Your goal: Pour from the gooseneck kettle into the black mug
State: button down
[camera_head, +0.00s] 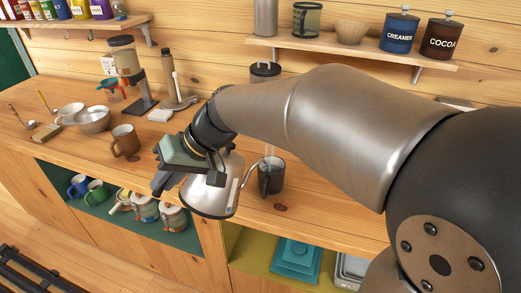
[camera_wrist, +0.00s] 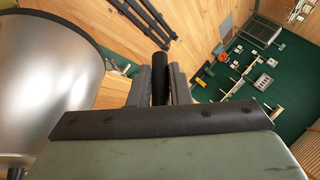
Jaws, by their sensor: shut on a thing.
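The silver gooseneck kettle (camera_head: 207,195) is held by its black handle (camera_wrist: 160,75) in my gripper (camera_head: 166,181). In the wrist view my gripper (camera_wrist: 160,88) has its two fingers on either side of the handle, and the kettle's body (camera_wrist: 45,85) fills the left side. The kettle hangs at the counter's front edge, left of the black mug (camera_head: 271,176). Its thin spout curves up on the right, with the tip close to the mug's left rim. The mug stands upright on the counter. I cannot see any liquid or the mug's inside clearly.
A brown mug (camera_head: 125,140), a metal bowl (camera_head: 93,119) and a coffee stand (camera_head: 140,88) are on the wooden counter (camera_head: 60,140) to the left. A glass vessel (camera_head: 266,75) stands behind the mug, partly covered by my arm. A shelf (camera_head: 350,55) with canisters is above.

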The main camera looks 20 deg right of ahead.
jog(key=shift+w+d+r+y+p, duration=0.3)
jog(key=shift+d+r+p, duration=0.15)
jog(key=shift+r, duration=0.25)
dwell(1.3)
jog(key=s+a+f+t+h+b, duration=0.1)
jog(key=s+a+f+h+b, duration=0.1)
jog(key=f, duration=0.6)
jog(key=s+a+f+n+t+h+b, duration=0.1)
jog(key=s+a+f+h+b, duration=0.1)
jog(key=a+f+h+b, duration=0.2)
jog(key=shift+a+f, duration=1.05)
jog(key=shift+f, duration=1.2)
